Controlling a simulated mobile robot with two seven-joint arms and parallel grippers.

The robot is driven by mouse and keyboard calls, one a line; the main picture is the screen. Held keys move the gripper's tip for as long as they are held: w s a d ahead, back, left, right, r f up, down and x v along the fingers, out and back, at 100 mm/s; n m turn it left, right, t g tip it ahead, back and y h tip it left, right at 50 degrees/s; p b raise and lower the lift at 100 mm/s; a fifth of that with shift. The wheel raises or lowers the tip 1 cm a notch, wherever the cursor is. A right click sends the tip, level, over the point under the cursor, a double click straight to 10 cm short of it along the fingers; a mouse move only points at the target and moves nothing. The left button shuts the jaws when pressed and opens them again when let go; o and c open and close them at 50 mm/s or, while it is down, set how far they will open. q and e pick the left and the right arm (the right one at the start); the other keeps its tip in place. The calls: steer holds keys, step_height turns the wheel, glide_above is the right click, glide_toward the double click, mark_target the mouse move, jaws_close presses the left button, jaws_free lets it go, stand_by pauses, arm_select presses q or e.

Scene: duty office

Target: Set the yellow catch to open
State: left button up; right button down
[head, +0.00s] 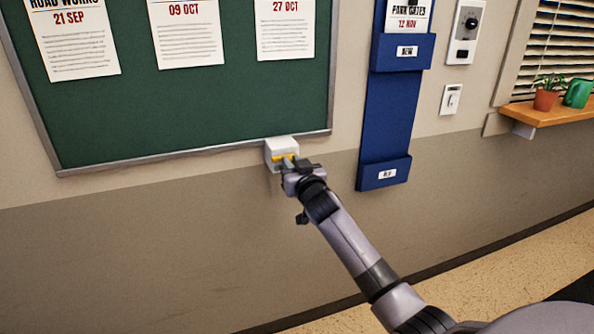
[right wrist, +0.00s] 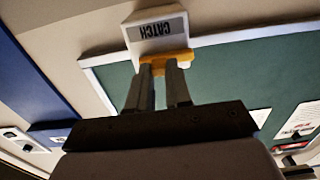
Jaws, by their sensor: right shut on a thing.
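The catch housing (head: 281,147) is a small white box at the bottom edge of the green notice board. The yellow catch (head: 284,158) is a small bar on the housing's front. In the right wrist view the housing (right wrist: 154,14) carries a grey label reading CATCH, and the yellow catch (right wrist: 178,57) runs across its edge. My right gripper (head: 288,167) reaches up to it from below. In the right wrist view its fingers (right wrist: 165,72) are close together on the yellow catch, hiding part of it. My left gripper is in neither view.
The green notice board (head: 190,110) has a metal frame and several pinned notices. To its right hang a blue document rack (head: 385,115), a wall switch (head: 450,99) and a dial box (head: 466,30). The wall below the board is bare.

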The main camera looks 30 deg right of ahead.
steer(key=shift+d+f, duration=0.1)
steer(key=shift+d, duration=0.15)
steer(key=c, duration=1)
jaws_free()
steer(key=shift+s+d, duration=0.1)
steer(key=shift+c, duration=0.2)
steer(key=shift+s, duration=0.1)
steer(key=v, duration=0.7)
